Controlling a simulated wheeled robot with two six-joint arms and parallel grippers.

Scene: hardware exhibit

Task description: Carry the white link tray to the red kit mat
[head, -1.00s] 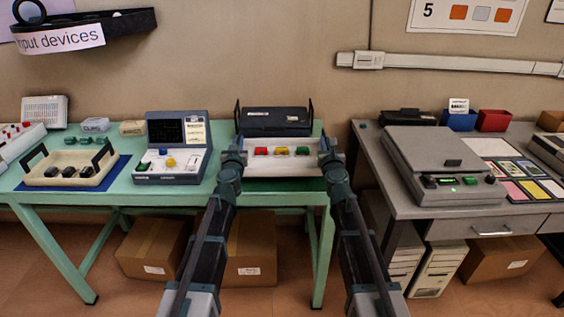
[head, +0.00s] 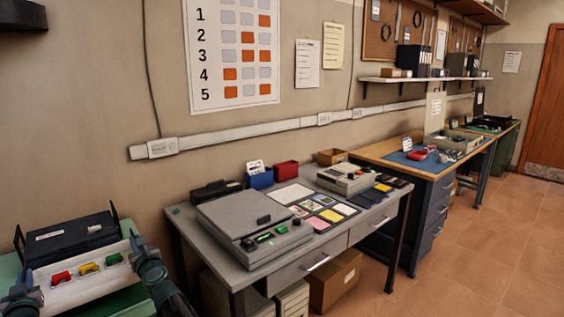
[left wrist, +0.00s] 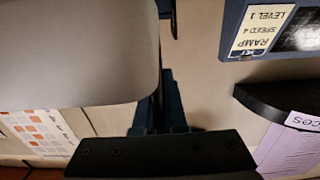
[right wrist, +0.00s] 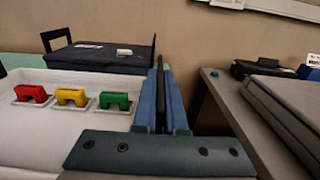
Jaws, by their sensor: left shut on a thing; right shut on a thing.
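The white link tray (head: 95,288) is at the lower left of the head view, carrying a red, a yellow and a green link in a row. My left gripper (head: 24,292) is shut on its left end, partly cut off by the frame. My right gripper (head: 140,250) is shut on its right end. In the right wrist view the tray (right wrist: 75,122) looks level, with the links upright in it. In the left wrist view a pale rounded surface fills the upper left; I cannot tell what it is. I see no red mat.
A dark tray with handles (head: 70,240) stands on the green table just behind the white tray. A grey table (head: 190,235) with a flat grey device (head: 255,225) is to the right. Beyond is a wooden bench (head: 385,150) with a blue mat. Open tiled floor (head: 480,250) lies at right.

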